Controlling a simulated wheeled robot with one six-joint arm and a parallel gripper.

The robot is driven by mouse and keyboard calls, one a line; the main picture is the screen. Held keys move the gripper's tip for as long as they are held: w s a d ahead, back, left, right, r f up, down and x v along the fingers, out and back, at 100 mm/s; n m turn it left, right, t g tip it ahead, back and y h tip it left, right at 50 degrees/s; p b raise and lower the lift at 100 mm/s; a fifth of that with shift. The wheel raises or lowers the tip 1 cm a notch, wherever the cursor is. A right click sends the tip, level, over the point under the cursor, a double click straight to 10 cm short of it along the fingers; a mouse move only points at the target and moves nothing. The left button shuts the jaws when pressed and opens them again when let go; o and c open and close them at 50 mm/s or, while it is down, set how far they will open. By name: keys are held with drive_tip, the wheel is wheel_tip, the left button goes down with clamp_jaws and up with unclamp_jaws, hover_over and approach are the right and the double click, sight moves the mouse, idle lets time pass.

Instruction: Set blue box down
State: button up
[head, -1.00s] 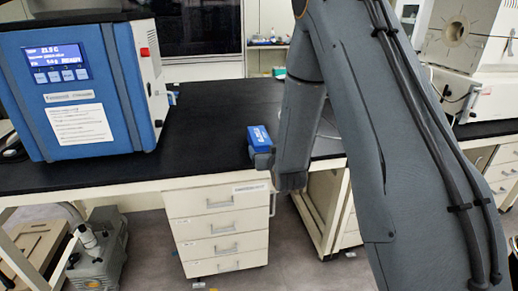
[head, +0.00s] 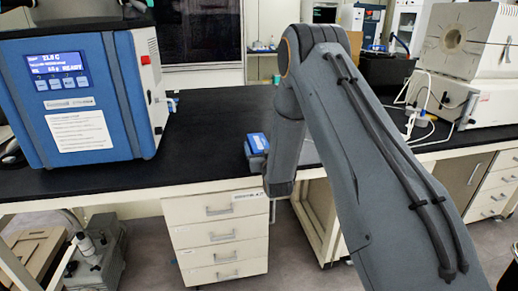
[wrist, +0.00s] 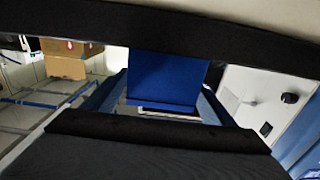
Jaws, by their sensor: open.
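The small blue box (head: 257,143) appears over the black bench top near its front edge in the head view. I cannot tell whether it touches the bench. My gripper (head: 256,158) is at the box, left of my forearm and mostly hidden by it. In the wrist view the blue box (wrist: 165,78) sits in the middle, between the two fingers of my gripper (wrist: 160,105). The jaws are open, with the box still between them. Any contact between the fingers and the box is unclear.
A blue and white freeze dryer (head: 82,95) with a lit display stands on the left of the black bench (head: 205,135). White drawers (head: 220,235) are below. A furnace-like unit (head: 465,55) stands at the right. The bench between dryer and arm is clear.

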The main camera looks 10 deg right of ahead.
drive_tip(key=shift+w, duration=0.2)
drive_tip(key=c, duration=1.3)
drive_tip(key=shift+c, duration=0.2)
